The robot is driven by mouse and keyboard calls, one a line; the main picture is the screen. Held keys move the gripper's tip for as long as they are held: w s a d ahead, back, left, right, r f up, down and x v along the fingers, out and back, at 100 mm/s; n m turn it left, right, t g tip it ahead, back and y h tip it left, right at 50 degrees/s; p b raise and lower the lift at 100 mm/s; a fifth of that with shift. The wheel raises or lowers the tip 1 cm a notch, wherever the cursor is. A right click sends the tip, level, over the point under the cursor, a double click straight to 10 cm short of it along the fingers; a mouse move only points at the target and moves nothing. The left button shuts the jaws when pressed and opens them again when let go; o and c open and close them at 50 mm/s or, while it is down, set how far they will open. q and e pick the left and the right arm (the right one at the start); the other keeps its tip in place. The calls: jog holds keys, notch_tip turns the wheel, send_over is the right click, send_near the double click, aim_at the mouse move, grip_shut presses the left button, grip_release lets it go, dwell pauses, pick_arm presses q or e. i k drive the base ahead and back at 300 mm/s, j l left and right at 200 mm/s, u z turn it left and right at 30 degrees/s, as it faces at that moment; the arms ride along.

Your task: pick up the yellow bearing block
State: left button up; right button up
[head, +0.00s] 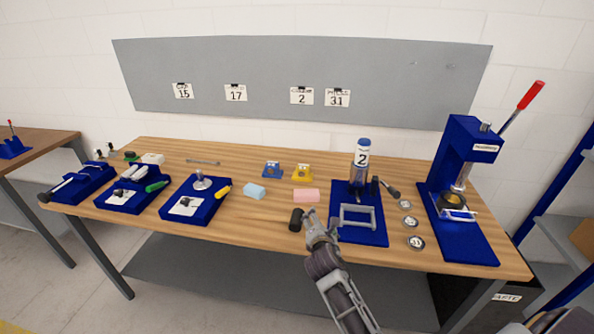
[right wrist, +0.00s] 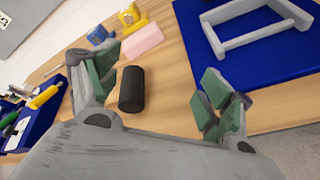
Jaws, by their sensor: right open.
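The yellow bearing block (head: 302,173) stands on the wooden workbench (head: 232,225), right of a similar blue block (head: 271,170) and behind the pink foam block (head: 306,195). In the right wrist view the yellow block (right wrist: 129,17) shows near the top, past the pink foam (right wrist: 142,41). My right gripper (head: 317,226) is over the front part of the bench, well short of the yellow block. Its fingers (right wrist: 160,66) are spread in the right wrist view, with nothing held. My left gripper is not in view.
A blue plate (head: 362,235) with a grey frame and a bottle marked 2 is to the right. A light blue foam block (head: 255,191) is left. A blue press (head: 463,170) stands far right.

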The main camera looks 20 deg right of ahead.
aim_at(302, 173)
jog(key=i, duration=0.95)
